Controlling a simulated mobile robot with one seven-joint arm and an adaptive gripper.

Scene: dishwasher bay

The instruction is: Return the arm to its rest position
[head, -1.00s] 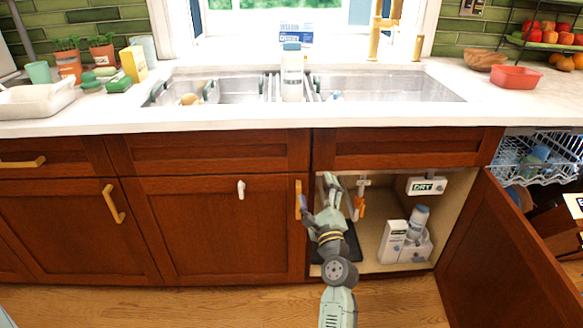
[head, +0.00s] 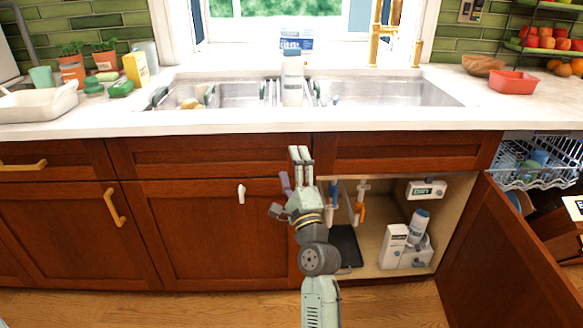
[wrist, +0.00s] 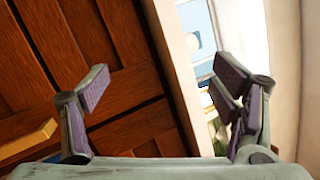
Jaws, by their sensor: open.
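My gripper (head: 300,165) is raised in front of the wooden cabinet fronts, just left of the open cabinet under the sink, in the head view. Its fingers point up toward the counter edge. In the wrist view my gripper (wrist: 160,90) has its two fingers spread wide apart with nothing between them. Behind them are the reddish-brown cabinet panels (wrist: 60,60) and a pale vertical edge (wrist: 175,70). My arm reaches up from the bottom of the head view, bent at the wrist.
The open cabinet door (head: 510,245) swings out at right. Inside the cabinet are a white bottle (head: 417,225), a white box (head: 393,246) and a dark mat (head: 346,247). A dish rack (head: 540,165) is pulled out at far right. The counter (head: 230,123) overhangs above my gripper.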

